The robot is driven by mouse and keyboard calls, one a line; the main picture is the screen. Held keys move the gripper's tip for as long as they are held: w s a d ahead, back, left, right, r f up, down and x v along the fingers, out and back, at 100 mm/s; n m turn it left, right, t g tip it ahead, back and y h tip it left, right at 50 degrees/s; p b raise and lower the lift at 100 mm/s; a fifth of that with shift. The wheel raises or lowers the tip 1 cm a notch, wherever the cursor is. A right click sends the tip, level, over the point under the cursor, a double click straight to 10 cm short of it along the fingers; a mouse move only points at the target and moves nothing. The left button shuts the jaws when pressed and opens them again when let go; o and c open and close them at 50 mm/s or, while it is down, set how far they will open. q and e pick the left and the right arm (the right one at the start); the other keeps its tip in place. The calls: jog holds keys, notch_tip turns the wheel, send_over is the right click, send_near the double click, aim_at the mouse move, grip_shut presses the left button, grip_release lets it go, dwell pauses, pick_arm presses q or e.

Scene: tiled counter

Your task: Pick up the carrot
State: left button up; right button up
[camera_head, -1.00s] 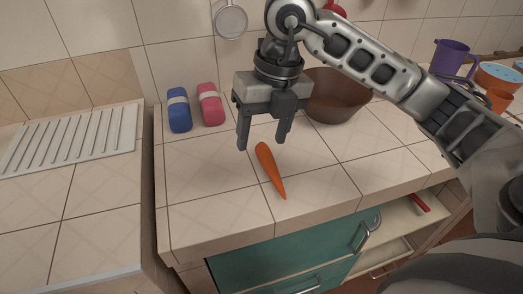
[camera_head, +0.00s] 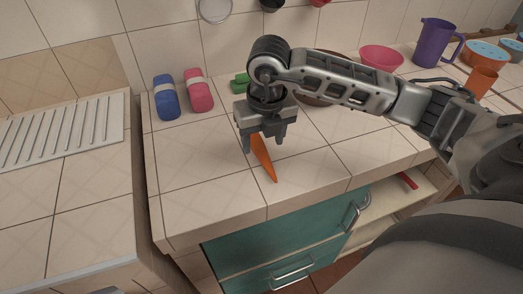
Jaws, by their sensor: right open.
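The orange carrot (camera_head: 264,160) lies on the tiled counter near its front edge, its thin tip pointing toward the front. My right gripper (camera_head: 263,149) is over the carrot's thick end, pointing down, with its fingers apart on either side of it. The gripper hides part of the thick end. I cannot tell whether the fingers touch the carrot. My left gripper is not in view.
A brown bowl (camera_head: 312,99) is partly hidden behind my arm. A pink bowl (camera_head: 381,58), a purple jug (camera_head: 434,43) and an orange cup (camera_head: 481,81) stand right. An open drawer (camera_head: 405,200) is below.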

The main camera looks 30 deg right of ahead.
aim_at(262, 149)
jog(key=shift+w+f, duration=0.2)
jog(key=shift+f, duration=1.5)
jog(key=c, duration=1.1)
